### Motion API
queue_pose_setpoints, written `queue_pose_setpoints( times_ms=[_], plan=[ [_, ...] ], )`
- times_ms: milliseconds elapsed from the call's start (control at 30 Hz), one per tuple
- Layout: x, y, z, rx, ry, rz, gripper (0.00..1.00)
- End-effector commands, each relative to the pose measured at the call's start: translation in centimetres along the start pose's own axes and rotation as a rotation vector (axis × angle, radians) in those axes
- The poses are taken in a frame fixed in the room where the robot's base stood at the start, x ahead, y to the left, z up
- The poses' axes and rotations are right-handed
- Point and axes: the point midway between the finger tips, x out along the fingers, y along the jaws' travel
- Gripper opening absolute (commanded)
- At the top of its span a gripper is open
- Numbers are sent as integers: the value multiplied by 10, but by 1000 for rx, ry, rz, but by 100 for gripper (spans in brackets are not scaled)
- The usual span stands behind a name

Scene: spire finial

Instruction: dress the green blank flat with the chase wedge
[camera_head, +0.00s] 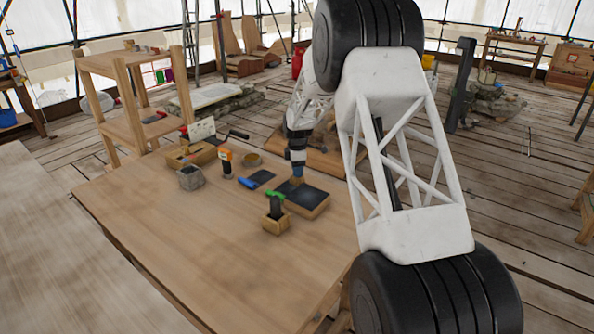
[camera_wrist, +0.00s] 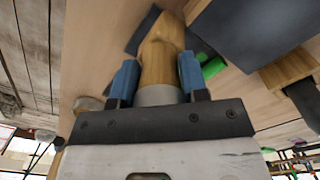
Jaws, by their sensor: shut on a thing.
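My gripper (camera_wrist: 156,88) is shut on a tan wooden piece (camera_wrist: 160,62) with a grey collar, between its blue fingers. I cannot tell for certain whether this piece is the chase wedge. In the head view my gripper (camera_head: 297,168) points down at the far left edge of a dark slab (camera_head: 305,197) on a wooden base; the slab also shows in the wrist view (camera_wrist: 255,28). A green piece (camera_head: 275,194) lies at the slab's near left side and shows in the wrist view (camera_wrist: 213,67). The lower tip of the wooden piece and any contact are unclear.
A small wooden stand (camera_head: 275,225) holding a dark upright piece is in front of the slab. A blue-handled piece (camera_head: 247,183) with a dark plate, an orange-and-black bottle (camera_head: 226,163), a grey block (camera_head: 190,178) and a round dish (camera_head: 252,159) stand leftward. The table's near left is clear.

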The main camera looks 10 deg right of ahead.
Motion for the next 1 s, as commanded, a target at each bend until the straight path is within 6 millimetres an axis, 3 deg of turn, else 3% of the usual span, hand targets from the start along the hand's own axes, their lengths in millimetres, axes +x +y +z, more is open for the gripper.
queue_pose_setpoints(
  times_ms=[400, 1000],
  plan=[
    [-33, 0, 0, 0, 0, 3, 0],
    [-34, 0, 0, 0, 0, 1, 0]
  ],
)
